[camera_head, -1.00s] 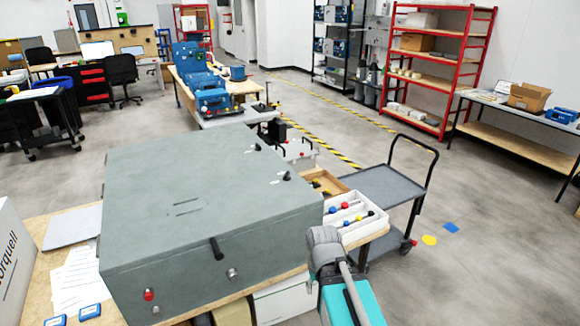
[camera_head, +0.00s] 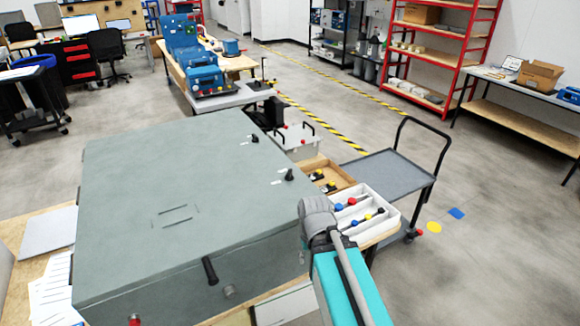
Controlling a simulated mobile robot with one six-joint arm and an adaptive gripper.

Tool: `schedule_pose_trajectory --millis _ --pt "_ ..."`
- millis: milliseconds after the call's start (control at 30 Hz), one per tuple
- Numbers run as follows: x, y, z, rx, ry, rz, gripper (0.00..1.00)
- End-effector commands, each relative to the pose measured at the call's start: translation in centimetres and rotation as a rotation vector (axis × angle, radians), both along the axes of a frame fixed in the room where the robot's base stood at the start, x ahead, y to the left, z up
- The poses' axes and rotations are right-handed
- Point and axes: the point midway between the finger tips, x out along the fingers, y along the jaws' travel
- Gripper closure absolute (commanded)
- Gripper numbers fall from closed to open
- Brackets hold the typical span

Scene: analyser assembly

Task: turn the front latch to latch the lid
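The analyser is a large grey-green box with its flat lid (camera_head: 190,180) down. The front latch (camera_head: 210,271) is a black lever at the top edge of the front face, tilted slightly from upright. A silver round knob (camera_head: 229,291) sits to its right on the front face, and a red button (camera_head: 135,320) is low at the left. Two more black latches stand on the lid near its right side, one nearer (camera_head: 289,174) and one farther (camera_head: 255,138). My arm rises at the lower right, beside the box's front right corner. My gripper does not show.
A white tray (camera_head: 349,226) with red, blue and yellow-tipped parts and a wooden box (camera_head: 338,181) sit right of the analyser. A grey cart (camera_head: 390,170) stands beyond them. Open floor (camera_head: 495,260) lies to the right. Papers (camera_head: 50,290) lie at the left.

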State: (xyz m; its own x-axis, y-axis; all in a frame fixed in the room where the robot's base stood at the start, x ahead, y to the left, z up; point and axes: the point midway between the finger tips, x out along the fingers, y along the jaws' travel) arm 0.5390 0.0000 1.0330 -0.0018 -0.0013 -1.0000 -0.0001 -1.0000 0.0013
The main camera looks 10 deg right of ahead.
Motion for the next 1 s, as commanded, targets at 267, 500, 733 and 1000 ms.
schedule_pose_trajectory --millis 267,500,733,1000 --pt "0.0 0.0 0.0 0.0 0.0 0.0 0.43" --pt "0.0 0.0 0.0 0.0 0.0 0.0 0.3" --pt "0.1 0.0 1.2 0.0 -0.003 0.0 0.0" --pt "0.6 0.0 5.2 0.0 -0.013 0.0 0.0"
